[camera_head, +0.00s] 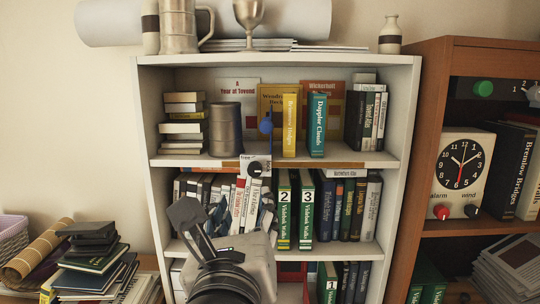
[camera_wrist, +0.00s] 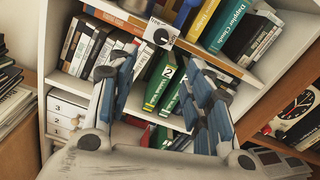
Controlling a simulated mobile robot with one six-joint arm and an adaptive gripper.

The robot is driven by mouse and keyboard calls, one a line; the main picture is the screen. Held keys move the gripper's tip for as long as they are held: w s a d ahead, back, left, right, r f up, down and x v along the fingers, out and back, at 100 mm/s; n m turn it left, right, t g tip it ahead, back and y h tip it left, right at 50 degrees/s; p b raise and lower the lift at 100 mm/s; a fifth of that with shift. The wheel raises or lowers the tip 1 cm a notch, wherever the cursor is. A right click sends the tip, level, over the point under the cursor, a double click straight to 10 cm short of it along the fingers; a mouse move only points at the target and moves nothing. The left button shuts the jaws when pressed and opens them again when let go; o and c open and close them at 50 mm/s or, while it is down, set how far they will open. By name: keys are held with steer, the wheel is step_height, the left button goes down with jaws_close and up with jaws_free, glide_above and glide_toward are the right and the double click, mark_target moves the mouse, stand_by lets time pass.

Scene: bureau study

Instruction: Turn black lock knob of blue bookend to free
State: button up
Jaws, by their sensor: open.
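The blue bookend (camera_head: 266,126) stands on the upper shelf, left of a yellow book. In the wrist view the blue bookend (camera_wrist: 186,12) is cut off by the top edge. Below it, at the shelf's front edge, is a white plate with the black lock knob (camera_head: 255,170); its printed word looks like "free". The black knob (camera_wrist: 161,37) also shows in the wrist view, with a pale mark whose direction I cannot read surely. My gripper (camera_head: 230,212) is open and empty, below the knob in the head view. In the wrist view my gripper (camera_wrist: 160,70) has its fingers spread below the plate.
A yellow book (camera_head: 290,125) and a green book (camera_head: 317,125) stand right of the bookend. A grey cup (camera_head: 224,129) stands left of it. Green binders (camera_head: 283,210) and other books fill the shelf below. A brown cabinet (camera_head: 440,60) with a clock stands at right.

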mark_target(254, 171)
steer(key=w, duration=0.5)
steer(key=w+p, duration=0.1)
steer(key=w, duration=1.1)
steer(key=shift+d, duration=0.25)
steer(key=c, duration=1.1)
